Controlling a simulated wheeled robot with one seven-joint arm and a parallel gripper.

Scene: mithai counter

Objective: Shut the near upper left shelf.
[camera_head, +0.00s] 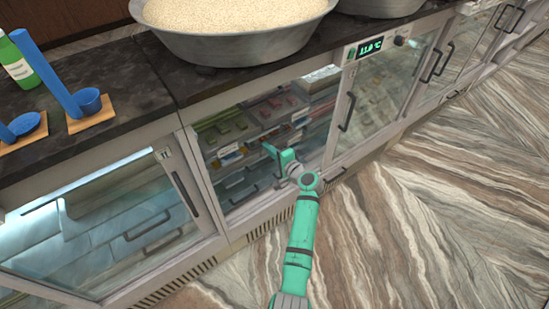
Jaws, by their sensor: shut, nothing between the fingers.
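A glass-fronted mithai counter runs across the view. Its middle bay (222,196) shows shelves of sweets. An upper shelf (229,149) with white labels on its front edge carries trays of green and red sweets. I cannot tell how far this shelf is pulled out. My teal arm comes up from the bottom, and my gripper (268,149) is shut and empty in front of the shelves, close to the upper shelf's front. I cannot tell whether it touches. My wrist hides part of the lower shelves.
A large metal bowl of pale grains (235,48) stands on the dark countertop (110,135). Blue scoops (88,99) on wooden boards and a green bottle (18,62) are at left. A glass door (110,225) with handles is left of the bay. The striped floor (420,220) is clear.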

